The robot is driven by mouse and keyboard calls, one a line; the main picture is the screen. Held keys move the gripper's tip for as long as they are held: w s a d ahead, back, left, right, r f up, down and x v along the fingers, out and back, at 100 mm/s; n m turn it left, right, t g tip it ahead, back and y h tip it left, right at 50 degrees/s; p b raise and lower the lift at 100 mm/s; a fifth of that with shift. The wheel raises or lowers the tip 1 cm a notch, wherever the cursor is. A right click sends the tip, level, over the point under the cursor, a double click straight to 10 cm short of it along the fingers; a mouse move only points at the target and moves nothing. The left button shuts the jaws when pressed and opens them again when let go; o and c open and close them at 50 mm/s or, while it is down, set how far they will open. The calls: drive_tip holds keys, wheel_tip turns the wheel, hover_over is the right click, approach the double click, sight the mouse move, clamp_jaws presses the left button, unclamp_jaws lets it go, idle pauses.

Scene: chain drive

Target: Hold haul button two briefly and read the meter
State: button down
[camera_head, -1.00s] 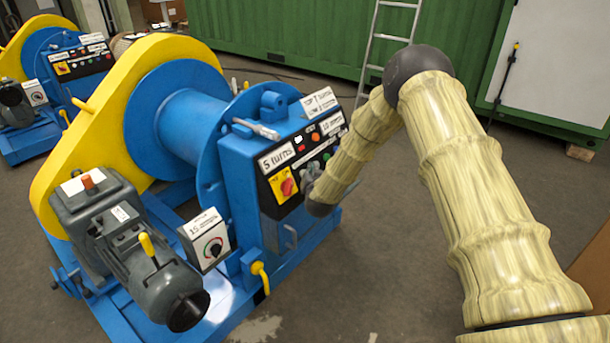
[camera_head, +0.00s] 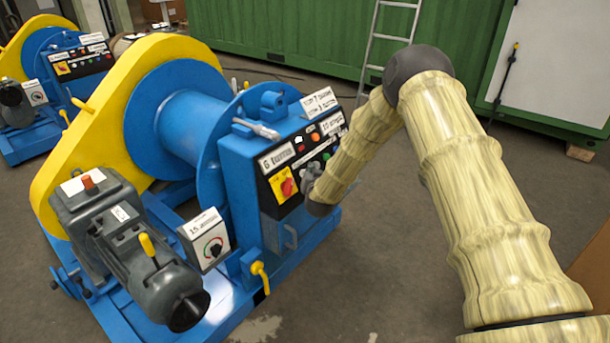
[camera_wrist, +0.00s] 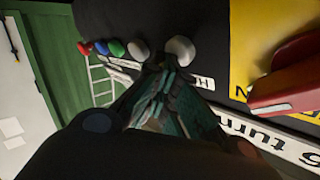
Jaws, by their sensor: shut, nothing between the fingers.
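The blue winch's black control panel (camera_head: 300,165) faces my arm. My gripper (camera_head: 312,172) is shut and empty, its fingertips at the panel's row of buttons. In the wrist view my fingertips (camera_wrist: 168,68) are at a white button (camera_wrist: 180,50). They overlap its edge; whether they press it I cannot tell. Another white button (camera_wrist: 138,49) is beside it, then green, blue and red ones. A white readout plate (camera_head: 277,157) above the panel's left side seems to read 6 turns; it also shows in the wrist view (camera_wrist: 270,140). Which button is number two I cannot read.
A red switch on a yellow plate (camera_head: 284,186) is left of my gripper. A white dial box (camera_head: 206,240) and grey motor (camera_head: 140,255) are at front left. A ladder (camera_head: 385,45) leans against the green container (camera_head: 270,35).

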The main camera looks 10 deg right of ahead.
drive_tip(key=shift+s+d+r, duration=0.1)
drive_tip(key=shift+s+r, duration=0.05)
idle(0.8)
drive_tip(key=shift+s+d+r+p, duration=0.25)
drive_tip(key=shift+s+d+p, duration=0.1)
drive_tip(key=shift+s+d, duration=0.15)
drive_tip(key=s+d+r+p, duration=0.2)
drive_tip(key=s, duration=0.1)
drive_tip(key=shift+s+d+r, duration=0.15)
drive_tip(key=shift+s+d, duration=0.15)
idle(0.4)
